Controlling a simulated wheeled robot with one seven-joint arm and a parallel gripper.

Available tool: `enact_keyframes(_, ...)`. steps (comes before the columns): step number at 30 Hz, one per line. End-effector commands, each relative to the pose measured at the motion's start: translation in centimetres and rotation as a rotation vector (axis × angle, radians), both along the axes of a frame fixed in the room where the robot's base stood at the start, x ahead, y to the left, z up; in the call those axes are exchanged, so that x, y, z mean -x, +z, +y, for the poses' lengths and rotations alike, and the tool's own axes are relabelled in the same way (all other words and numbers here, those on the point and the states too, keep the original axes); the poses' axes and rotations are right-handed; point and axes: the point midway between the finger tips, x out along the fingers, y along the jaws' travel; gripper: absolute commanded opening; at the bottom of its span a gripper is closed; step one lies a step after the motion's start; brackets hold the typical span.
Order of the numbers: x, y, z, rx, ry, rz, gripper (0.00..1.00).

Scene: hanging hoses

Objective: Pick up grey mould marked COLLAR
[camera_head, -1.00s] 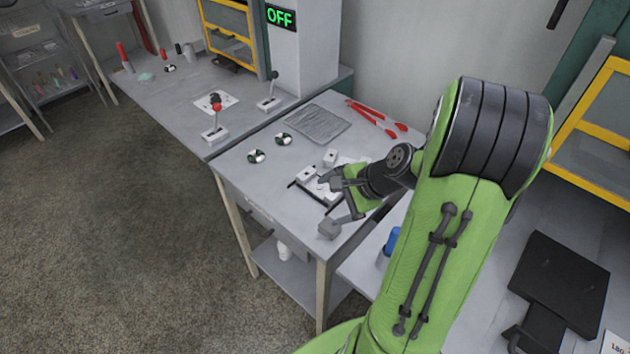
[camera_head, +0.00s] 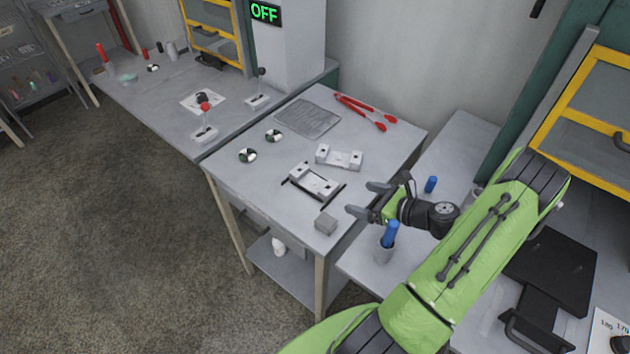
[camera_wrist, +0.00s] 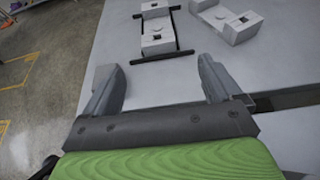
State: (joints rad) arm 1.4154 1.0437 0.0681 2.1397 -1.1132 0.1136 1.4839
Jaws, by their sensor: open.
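Two pale grey moulds are on the small table. One mould (camera_head: 316,181) sits between black rails; it also shows at the top of the wrist view (camera_wrist: 157,38). The other mould (camera_head: 339,158) lies loose behind it to the right, and shows at the wrist view's top right (camera_wrist: 238,27). I cannot read COLLAR on either. A small plain grey block (camera_head: 325,223) is near the table's front edge. My gripper (camera_head: 366,199) is open and empty at the table's right edge, apart from both moulds. Its spread fingers show in the wrist view (camera_wrist: 158,68).
A dark grey mat (camera_head: 307,118) and red tongs (camera_head: 361,112) lie at the table's back. Two black-and-white discs (camera_head: 260,145) lie at its left. A cup with a blue-handled item (camera_head: 387,246) stands close below my gripper.

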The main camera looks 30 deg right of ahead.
Motion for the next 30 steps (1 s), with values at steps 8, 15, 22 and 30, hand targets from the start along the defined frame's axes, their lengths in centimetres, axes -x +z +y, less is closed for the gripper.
enact_keyframes(8, -4.7, -2.1, 1.8, 0.003, 0.007, 0.0, 0.92)
enact_keyframes(15, -8.3, -3.3, 3.3, 0.004, 0.008, 0.0, 0.92)
enact_keyframes(22, -9.6, -3.8, 3.6, 0.004, 0.004, 0.001, 0.92)
enact_keyframes(30, -9.6, -3.8, 3.6, 0.004, 0.004, 0.001, 0.65)
